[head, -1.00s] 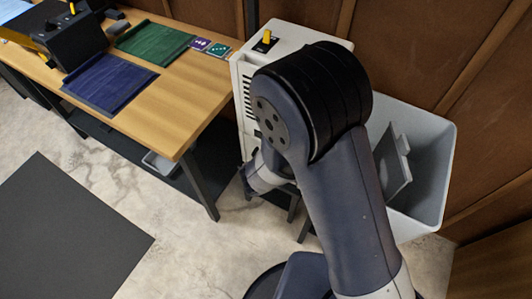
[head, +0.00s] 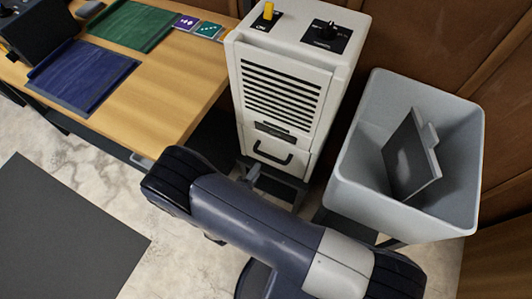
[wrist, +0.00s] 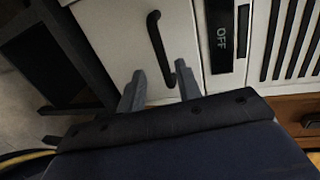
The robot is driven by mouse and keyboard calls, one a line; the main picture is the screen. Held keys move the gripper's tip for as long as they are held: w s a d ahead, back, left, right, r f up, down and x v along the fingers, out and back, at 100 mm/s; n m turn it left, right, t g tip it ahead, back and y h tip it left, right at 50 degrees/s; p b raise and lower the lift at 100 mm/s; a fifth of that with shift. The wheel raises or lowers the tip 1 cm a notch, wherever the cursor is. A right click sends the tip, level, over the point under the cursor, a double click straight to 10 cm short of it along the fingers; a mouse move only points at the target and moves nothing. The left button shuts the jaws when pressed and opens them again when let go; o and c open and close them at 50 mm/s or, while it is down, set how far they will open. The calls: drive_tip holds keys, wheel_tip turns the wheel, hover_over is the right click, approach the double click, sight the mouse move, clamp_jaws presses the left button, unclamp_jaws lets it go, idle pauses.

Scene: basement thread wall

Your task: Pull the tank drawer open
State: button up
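The tank drawer (head: 290,163) is the low front panel of a white slatted unit (head: 300,60). It looks flush with the front, so shut. Its black bar handle (head: 273,154) runs across the drawer. In the wrist view the handle (wrist: 158,45) stands upright in the picture, with its lower end near and between my fingertips. My gripper (wrist: 160,85) is open, one finger on each side of the handle's line. Whether either finger touches it I cannot tell. In the head view my arm hides most of the gripper.
A grey bin (head: 350,165) with a dark panel (head: 408,160) leaning inside stands to the right of the unit. A wooden table (head: 165,85) with blue and green mats is to the left.

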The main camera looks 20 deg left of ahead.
sight(267, 155)
drive_tip(key=x, duration=0.9)
drive_tip(key=shift+p, duration=0.3)
drive_tip(key=shift+c, duration=0.4)
clamp_jaws()
